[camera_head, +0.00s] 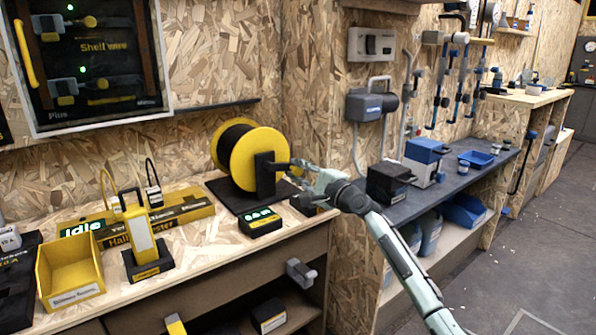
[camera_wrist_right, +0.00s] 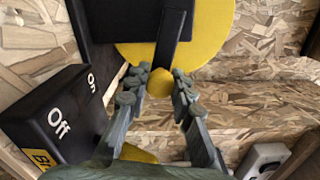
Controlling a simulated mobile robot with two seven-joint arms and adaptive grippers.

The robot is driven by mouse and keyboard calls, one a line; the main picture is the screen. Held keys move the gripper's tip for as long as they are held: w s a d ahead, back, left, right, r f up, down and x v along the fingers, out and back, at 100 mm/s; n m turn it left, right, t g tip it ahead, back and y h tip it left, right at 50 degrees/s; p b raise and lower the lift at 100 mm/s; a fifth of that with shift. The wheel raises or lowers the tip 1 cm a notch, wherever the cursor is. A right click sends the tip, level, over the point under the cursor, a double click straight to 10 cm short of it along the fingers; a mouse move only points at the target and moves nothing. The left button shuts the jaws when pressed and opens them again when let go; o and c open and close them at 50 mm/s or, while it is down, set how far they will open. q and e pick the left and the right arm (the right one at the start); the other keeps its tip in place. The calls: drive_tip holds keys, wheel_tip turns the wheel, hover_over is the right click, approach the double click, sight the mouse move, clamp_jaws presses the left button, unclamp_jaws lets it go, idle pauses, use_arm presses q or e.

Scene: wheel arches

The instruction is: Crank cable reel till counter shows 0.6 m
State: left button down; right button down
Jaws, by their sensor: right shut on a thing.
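The cable reel (camera_head: 243,146) has yellow flanges and dark cable, and stands on a black base on the wooden bench. A black upright part covers its near face. The counter (camera_head: 260,222) is a small black box with green digits in front of the reel; the digits are too small to read surely. My right gripper (camera_head: 296,168) is at the right of the reel. In the right wrist view my right gripper (camera_wrist_right: 159,82) is shut on the yellow crank knob (camera_wrist_right: 158,88), at the end of a black crank arm (camera_wrist_right: 173,35). My left gripper is not in view.
A black box marked On and Off (camera_wrist_right: 60,118) is close left in the wrist view. A yellow bin (camera_head: 70,275) and a yellow handheld device (camera_head: 140,235) stand on the bench at left. A dark side bench (camera_head: 450,185) with boxes lies to the right.

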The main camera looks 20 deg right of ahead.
drive_tip(key=shift+f, duration=0.15)
drive_tip(key=c, duration=1.3)
unclamp_jaws()
drive_tip(key=v, duration=1.2)
